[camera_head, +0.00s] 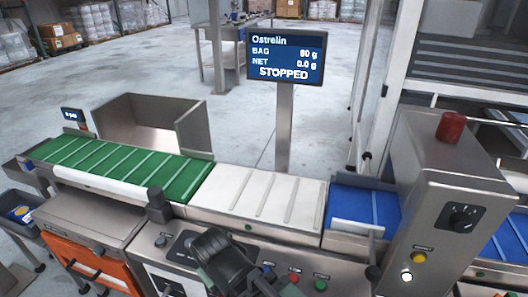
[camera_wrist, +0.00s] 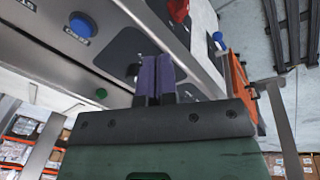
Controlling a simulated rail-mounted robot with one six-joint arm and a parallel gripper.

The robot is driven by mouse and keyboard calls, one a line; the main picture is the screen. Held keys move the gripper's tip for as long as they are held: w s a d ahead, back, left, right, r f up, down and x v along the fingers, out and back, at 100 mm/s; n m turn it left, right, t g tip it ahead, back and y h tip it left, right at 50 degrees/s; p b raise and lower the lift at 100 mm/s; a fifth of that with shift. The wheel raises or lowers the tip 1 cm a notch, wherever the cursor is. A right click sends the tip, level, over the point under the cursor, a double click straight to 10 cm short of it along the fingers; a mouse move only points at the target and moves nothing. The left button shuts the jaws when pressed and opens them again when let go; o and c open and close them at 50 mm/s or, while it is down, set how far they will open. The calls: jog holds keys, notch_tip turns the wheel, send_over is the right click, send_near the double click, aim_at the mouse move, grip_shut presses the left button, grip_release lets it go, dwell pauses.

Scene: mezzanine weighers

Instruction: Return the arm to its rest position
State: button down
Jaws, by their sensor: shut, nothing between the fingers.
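My gripper (camera_wrist: 156,62) shows in the wrist view with its two purple fingers side by side, shut and empty. Behind the fingers is the steel control panel of the weigher, seen at a tilt, with a blue button (camera_wrist: 82,27) and a green button (camera_wrist: 101,93). In the head view, the dark end of my arm is low in the middle, over the front control panel (camera_head: 158,240). The fingertips cannot be made out there. Whether they touch the panel cannot be told.
A green belt (camera_head: 120,165), a white weighing belt (camera_head: 262,198) and a blue belt (camera_head: 368,207) run behind the panel. A display (camera_head: 285,58) reads STOPPED, net 0.0 g. A steel cabinet with a red beacon (camera_head: 451,127) stands right.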

jog(key=w+d+r+m+p, duration=0.2)
jog(key=d+r+m+p, duration=0.1)
jog(key=d+r+p, duration=0.6)
jog(key=w+d+r+m+g+p, duration=0.1)
jog(key=w+d+r+m+p, duration=0.1)
jog(key=d+r+p, duration=0.7)
jog(key=w+d+r+m+g+p, duration=0.1)
jog(key=w+d+r+m+p, duration=0.2)
jog(key=d+r+p, duration=0.6)
notch_tip(320, 180, up, 5)
jog(key=shift+w+r+m+y+p, duration=0.15)
jog(key=shift+w+m+y+p, duration=0.15)
jog(key=shift+w+p, duration=0.2)
